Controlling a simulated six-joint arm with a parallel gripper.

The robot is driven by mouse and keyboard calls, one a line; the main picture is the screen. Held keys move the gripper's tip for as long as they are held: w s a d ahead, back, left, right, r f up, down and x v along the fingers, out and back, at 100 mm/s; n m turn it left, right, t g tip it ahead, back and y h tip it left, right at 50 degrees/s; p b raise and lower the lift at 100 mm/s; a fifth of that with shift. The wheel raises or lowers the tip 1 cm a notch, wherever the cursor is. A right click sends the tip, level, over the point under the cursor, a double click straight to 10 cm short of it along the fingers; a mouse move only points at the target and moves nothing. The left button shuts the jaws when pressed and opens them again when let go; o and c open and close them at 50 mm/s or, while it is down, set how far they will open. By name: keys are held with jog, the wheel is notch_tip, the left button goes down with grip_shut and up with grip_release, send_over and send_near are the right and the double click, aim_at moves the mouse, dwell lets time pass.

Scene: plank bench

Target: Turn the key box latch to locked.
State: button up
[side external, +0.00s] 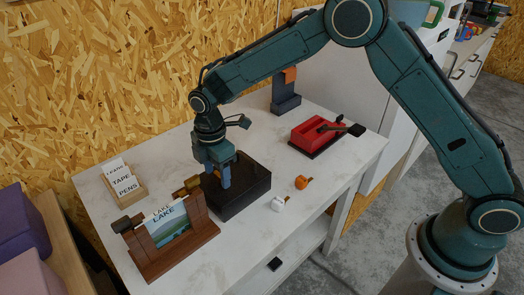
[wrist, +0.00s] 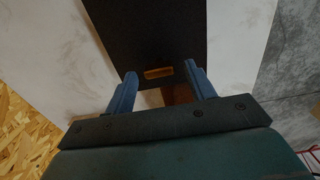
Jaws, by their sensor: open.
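A black box (side external: 252,192), which looks like the key box, sits on the white bench. The wrist view shows its dark face (wrist: 150,30) with a small brass-coloured bar (wrist: 158,73), perhaps the latch, lying crosswise. My gripper (side external: 222,180) points down at the box's left end in the side view. In the wrist view my gripper (wrist: 160,71) is open, its two blue fingers on either side of the brass bar. I cannot tell whether they touch it. The arm and fingers hide the bar in the side view.
A wooden stand with a lake picture (side external: 170,225) is close to the left of the box. A card holder (side external: 122,182) is behind it. A red device with a black lever (side external: 318,132) stands at right. Small orange (side external: 301,182) and white (side external: 278,203) pieces lie in front.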

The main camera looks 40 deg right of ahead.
jog(key=c, duration=1)
